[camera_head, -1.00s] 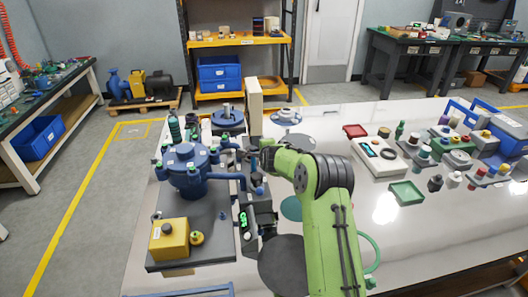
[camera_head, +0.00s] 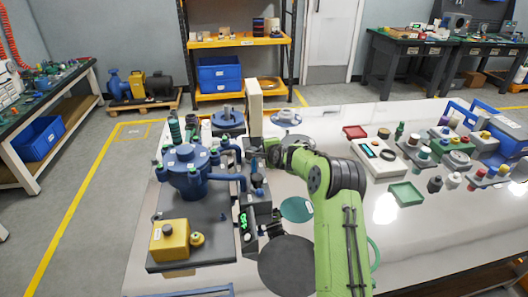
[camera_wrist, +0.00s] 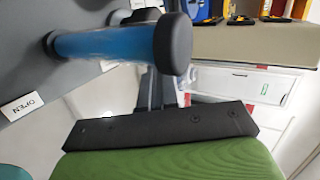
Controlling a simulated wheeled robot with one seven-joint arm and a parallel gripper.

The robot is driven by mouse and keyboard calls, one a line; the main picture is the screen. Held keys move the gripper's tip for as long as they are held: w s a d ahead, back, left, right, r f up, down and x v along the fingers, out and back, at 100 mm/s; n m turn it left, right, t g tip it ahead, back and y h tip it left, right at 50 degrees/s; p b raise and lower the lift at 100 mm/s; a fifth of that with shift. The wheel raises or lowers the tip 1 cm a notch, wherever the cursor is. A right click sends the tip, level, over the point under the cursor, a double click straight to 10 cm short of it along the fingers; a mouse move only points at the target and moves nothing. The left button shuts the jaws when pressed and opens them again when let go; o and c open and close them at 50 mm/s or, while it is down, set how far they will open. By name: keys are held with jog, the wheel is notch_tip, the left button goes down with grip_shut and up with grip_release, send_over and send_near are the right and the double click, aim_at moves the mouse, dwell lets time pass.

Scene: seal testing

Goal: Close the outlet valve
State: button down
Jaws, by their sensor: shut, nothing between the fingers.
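In the wrist view a blue valve handle (camera_wrist: 105,45) with a black end cap (camera_wrist: 173,43) lies across the upper left, close to the camera. A white label reading OPEN (camera_wrist: 22,106) is on the grey surface at the left. My gripper (camera_head: 263,150) is beside the right edge of the blue test rig in the head view. Its grey fingers (camera_wrist: 158,88) are shut and empty, partly hidden behind the handle in the wrist view. I cannot tell whether they touch the handle. The blue vessel (camera_head: 187,172) stands on the rig, left of my gripper.
A tall beige block (camera_head: 254,105) stands behind my gripper. A yellow box (camera_head: 170,240) sits on the front of the rig's dark base plate. A green tray (camera_head: 407,193) and a white instrument (camera_head: 383,157) lie to the right. The white tabletop between them and my arm is mostly clear.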

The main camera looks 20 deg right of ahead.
jog(key=shift+w+d+n+y+p, duration=0.3)
jog(key=shift+w+n+y+p, duration=0.1)
jog(key=shift+w+n+y, duration=0.15)
jog(key=shift+w+d+n+y+p, duration=0.25)
jog(key=shift+w+n+y+p, duration=0.2)
jog(key=shift+w, duration=0.2)
jog(key=shift+w+d+n+y+p, duration=0.3)
jog(key=shift+w+n+y+p, duration=0.1)
jog(key=shift+w+y, duration=0.15)
jog(key=shift+w, duration=0.85)
jog(key=shift+w+a, duration=0.1)
jog(key=shift+w, duration=0.05)
